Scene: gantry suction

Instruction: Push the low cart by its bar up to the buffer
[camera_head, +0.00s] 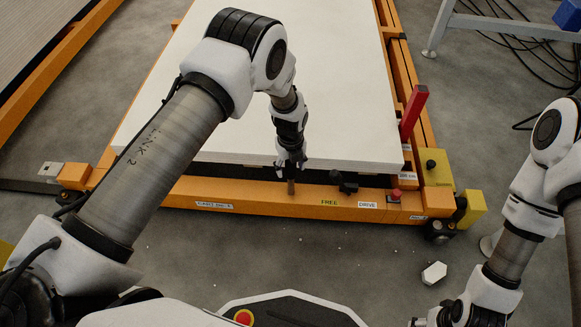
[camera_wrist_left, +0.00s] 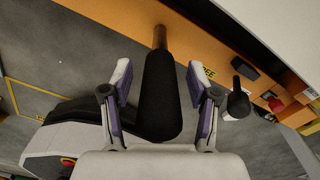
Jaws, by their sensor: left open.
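The low cart has an orange frame (camera_head: 250,196) and carries a thick white board (camera_head: 300,90). A short upright bar with a black grip (camera_wrist_left: 160,100) and brown end rises from the frame's near beam; its brown foot (camera_head: 291,187) shows in the head view. My left gripper (camera_head: 291,165) is over the bar at that beam. In the left wrist view its open fingers (camera_wrist_left: 157,75) stand on both sides of the black grip, with visible gaps. My right gripper (camera_head: 440,314) is low at the right, partly cut off; its fingers are unclear. I cannot identify the buffer.
A black lever (camera_head: 344,182) stands near the FREE and DRIVE labels. A red handle (camera_head: 413,112), a yellow box (camera_head: 436,168) and a red button (camera_head: 395,195) are at the cart's right corner. A white hexagonal piece (camera_head: 433,272) lies on the floor. Cables (camera_head: 520,45) lie at upper right.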

